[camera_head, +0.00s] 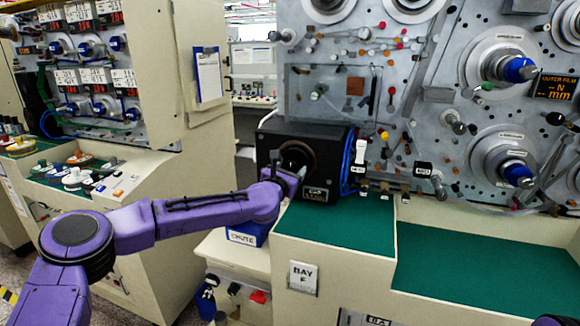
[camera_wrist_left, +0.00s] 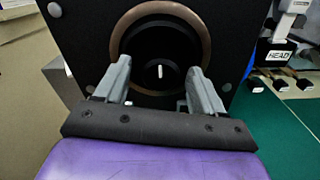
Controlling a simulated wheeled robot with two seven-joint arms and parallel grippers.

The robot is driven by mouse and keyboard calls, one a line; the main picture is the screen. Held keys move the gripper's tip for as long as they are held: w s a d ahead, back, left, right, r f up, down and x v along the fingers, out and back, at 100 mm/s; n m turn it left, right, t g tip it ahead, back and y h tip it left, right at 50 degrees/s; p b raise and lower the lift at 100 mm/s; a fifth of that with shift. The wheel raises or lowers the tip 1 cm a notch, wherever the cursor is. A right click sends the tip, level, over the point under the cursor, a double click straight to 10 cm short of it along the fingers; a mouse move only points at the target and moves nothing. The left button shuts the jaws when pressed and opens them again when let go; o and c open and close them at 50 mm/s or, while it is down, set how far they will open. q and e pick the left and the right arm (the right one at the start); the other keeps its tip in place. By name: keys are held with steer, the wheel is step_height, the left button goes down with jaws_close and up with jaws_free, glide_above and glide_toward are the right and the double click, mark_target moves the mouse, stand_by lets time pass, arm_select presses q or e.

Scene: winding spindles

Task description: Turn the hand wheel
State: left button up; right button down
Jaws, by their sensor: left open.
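The hand wheel (camera_head: 298,156) is a dark round wheel with a brownish rim, set in the face of a black box (camera_head: 330,150). In the left wrist view the wheel (camera_wrist_left: 201,28) fills the upper middle, with a dark centre and a short white mark. My left gripper (camera_head: 291,179) is right in front of the wheel in the head view. In the left wrist view its two grey fingers (camera_wrist_left: 158,68) are spread apart, one on each side of the wheel's centre, with nothing between them. Whether they touch the wheel I cannot tell. My right gripper is out of view.
A green-topped bench (camera_head: 340,223) lies below and right of the box. A blue CHUTE bin (camera_head: 247,235) is under my left forearm. A panel with spindles and knobs (camera_head: 440,80) rises behind. A cream cabinet (camera_head: 160,80) stands at left.

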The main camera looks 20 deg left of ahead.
arm_select(q)
steer(key=c, duration=1.1)
steer(key=shift+o, duration=0.2)
steer(key=shift+f, duration=0.1)
steer(key=m+b, duration=0.2)
steer(key=m, duration=0.1)
steer(key=m+b, duration=0.2)
steer(key=m, duration=0.1)
steer(key=shift+m, duration=0.3)
steer(key=m, duration=0.3)
steer(key=shift+m+b, duration=0.3)
steer(key=shift+b, duration=0.05)
steer(key=m, duration=0.3)
steer(key=shift+m, duration=0.3)
steer(key=m, duration=0.3)
steer(key=shift+m, duration=2)
